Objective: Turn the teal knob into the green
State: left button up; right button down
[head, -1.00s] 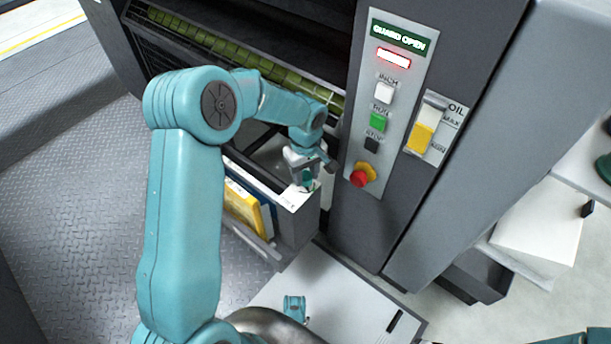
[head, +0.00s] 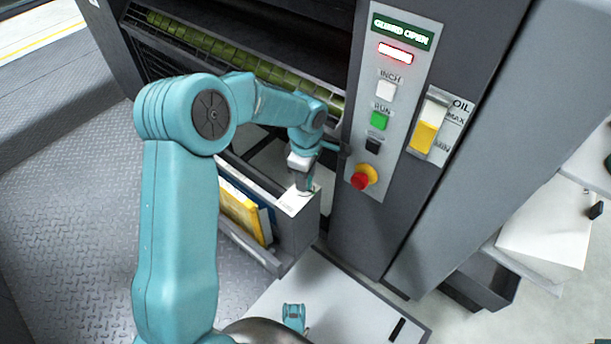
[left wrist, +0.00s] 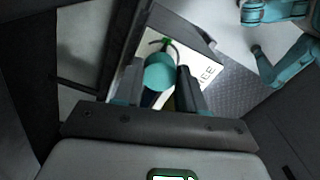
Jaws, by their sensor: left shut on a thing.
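The teal knob (left wrist: 160,72) stands on a white dial plate (left wrist: 205,68) in the left wrist view. A small green mark (left wrist: 164,42) lies on the plate just beyond the knob, beside a thin dark arc. I cannot tell where the knob points. My left gripper (left wrist: 160,88) is shut on the knob, one dark finger on each side. In the head view, my left gripper (head: 304,186) reaches down to the dial plate (head: 293,204) on top of a grey box, and its fingers hide the knob.
The machine's control panel (head: 387,105) stands right of the gripper, with a red stop button (head: 359,181) close by. A yellow folder (head: 240,213) sits in the grey box's side. Green-yellow rollers (head: 230,57) lie behind my arm.

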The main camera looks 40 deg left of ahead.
dwell(0.4)
pick_arm(q)
jog(key=o, duration=1.1)
notch_tip(320, 180, up, 16)
jog(key=p, duration=0.6)
jog(key=shift+r, duration=0.2)
jog(key=shift+f, duration=0.1)
